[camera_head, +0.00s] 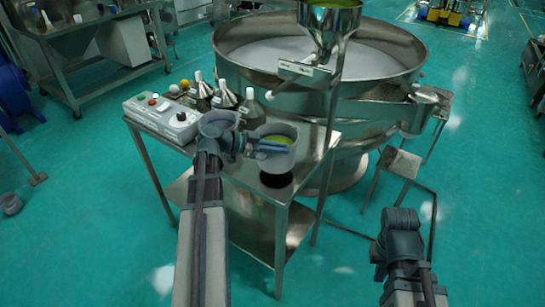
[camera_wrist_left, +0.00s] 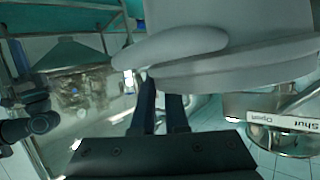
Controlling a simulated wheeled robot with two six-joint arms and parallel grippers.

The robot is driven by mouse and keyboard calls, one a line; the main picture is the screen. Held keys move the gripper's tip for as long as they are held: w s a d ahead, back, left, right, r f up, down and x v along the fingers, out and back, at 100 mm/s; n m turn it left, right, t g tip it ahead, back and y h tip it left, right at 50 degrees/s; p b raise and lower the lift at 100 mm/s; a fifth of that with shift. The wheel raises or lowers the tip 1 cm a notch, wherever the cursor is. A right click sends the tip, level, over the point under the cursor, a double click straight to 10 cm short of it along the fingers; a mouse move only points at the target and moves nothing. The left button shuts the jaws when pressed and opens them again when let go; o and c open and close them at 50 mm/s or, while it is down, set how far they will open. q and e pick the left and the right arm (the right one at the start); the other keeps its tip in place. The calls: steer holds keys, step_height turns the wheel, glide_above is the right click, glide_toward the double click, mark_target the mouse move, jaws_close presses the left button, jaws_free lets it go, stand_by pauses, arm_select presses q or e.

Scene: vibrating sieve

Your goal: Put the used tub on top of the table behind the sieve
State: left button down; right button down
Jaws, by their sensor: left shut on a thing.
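The tub (camera_head: 275,162) is grey and round, with yellow-green material inside. In the head view it is above the near right part of a steel table, with a dark round shadow under it. My left gripper (camera_head: 262,145) is shut on the tub's upper left side. In the left wrist view the pale tub (camera_wrist_left: 245,62) fills the upper part, with the fingers (camera_wrist_left: 163,95) against it. The big round steel sieve (camera_head: 232,78) stands beyond the tub. My right gripper (camera_head: 398,225) is at the lower right, clear of everything; its jaws are not readable.
The steel table (camera_head: 236,181) bears a control box (camera_head: 160,118) and several bottles (camera_head: 223,98) at its left and back. A steel hopper (camera_head: 328,25) overhangs the sieve. A small stand (camera_head: 402,163) is right of the sieve. Open green floor lies at right.

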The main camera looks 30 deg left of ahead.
mark_target(269, 155)
arm_select(q)
steer(key=shift+s+a, duration=0.1)
steer(key=shift+a, duration=0.4)
steer(key=f+b, duration=0.2)
steer(key=a+f+b, duration=0.1)
steer(key=shift+s+f+b, duration=0.2)
steer(key=shift+f+b, duration=0.2)
steer(key=shift+r, duration=0.1)
steer(key=c, duration=0.9)
jaws_free()
